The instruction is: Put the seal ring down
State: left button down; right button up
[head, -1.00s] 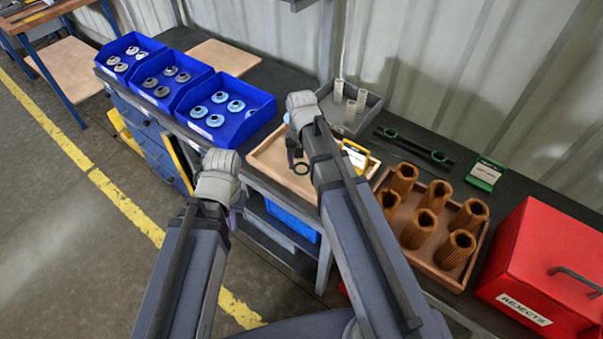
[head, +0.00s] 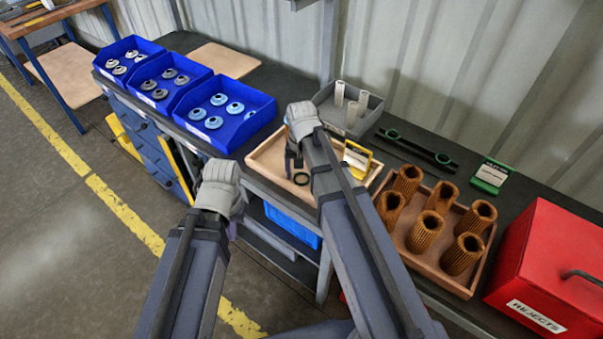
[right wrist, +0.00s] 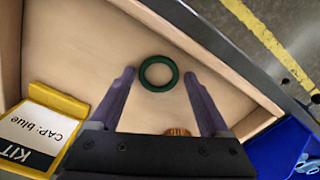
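The seal ring (right wrist: 173,84), dark green, appears to lie flat on the floor of the wooden tray (right wrist: 60,52). In the head view the ring (head: 301,178) shows just below my right gripper (head: 294,165). In the right wrist view my right gripper (right wrist: 160,78) is open, one finger on each side of the ring with a gap at both sides. My left gripper (head: 232,229) hangs left of the bench, away from the tray; its fingers are mostly hidden.
A yellow kit card (right wrist: 45,128) reading "CAP: blue" stands in the tray; a pleated brown filter (right wrist: 178,132) is mostly hidden beneath my gripper. Around are blue cap bins (head: 262,122), a grey bin (head: 366,122), a filter crate (head: 405,240) and a red rejects box (head: 548,255).

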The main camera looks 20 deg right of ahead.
jog(key=shift+o, duration=0.2)
jog(key=shift+d, duration=0.1)
notch_tip(320, 180, up, 12)
jog(key=p, duration=1.2)
jog(key=s+a+n+h, duration=0.1)
jog(key=s+a+n, duration=0.7)
jog(key=s, duration=0.6)
jog(key=shift+s+a+r+n, duration=0.2)
jog(key=shift+a+n, duration=0.2)
jog(key=shift+a, duration=0.85)
